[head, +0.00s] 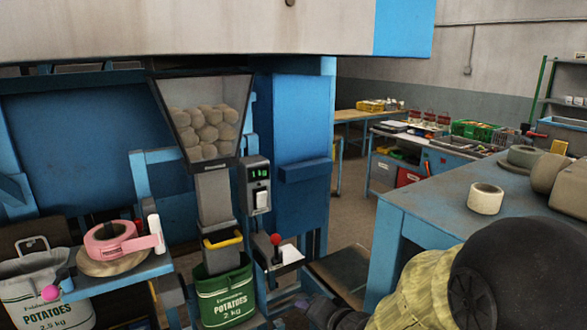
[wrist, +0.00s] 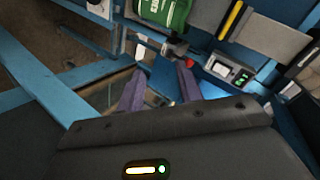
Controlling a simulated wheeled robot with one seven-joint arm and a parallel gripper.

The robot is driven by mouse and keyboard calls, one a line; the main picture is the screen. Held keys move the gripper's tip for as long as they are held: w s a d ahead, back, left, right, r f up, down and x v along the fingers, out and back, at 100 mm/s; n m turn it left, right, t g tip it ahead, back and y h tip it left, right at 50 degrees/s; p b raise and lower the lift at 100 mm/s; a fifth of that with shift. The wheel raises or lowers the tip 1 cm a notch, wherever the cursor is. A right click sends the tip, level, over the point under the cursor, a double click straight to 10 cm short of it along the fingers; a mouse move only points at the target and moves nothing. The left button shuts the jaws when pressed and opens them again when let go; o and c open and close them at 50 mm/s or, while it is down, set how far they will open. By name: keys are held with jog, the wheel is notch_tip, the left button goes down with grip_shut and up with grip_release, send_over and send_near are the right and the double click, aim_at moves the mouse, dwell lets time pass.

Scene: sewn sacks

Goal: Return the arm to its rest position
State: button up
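My arm, with a yellow-green sleeve and a black joint, reaches in from the lower right of the head view. My gripper (head: 308,308) shows only partly there, low and to the right of a green potato sack (head: 226,296). In the wrist view my gripper (wrist: 158,78) has its two purple fingers apart, with nothing visible between them. The green sack (wrist: 163,10) shows beyond the fingers, at the top edge, apart from them.
A hopper of potatoes (head: 206,128) stands above the green sack, with a scale display (head: 258,172) beside it. A red-knobbed lever (head: 276,245) is close to my gripper. A grey-topped table (head: 425,205) holds a tape roll (head: 485,199). A white sack (head: 45,300) stands at left.

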jog(key=s+d+f+n+g+h, duration=0.3)
jog(key=s+d, duration=0.2)
jog(key=s, duration=0.1)
jog(key=s+d+f+n+g+h, duration=0.2)
jog(key=s+d+f+n+g, duration=0.1)
jog(key=s+d, duration=0.3)
jog(key=shift+s+d+g+h, duration=0.25)
jog(key=shift+s+g+h, duration=0.15)
jog(key=shift+s+g, duration=0.4)
jog(key=shift+c, duration=0.3)
dwell(0.9)
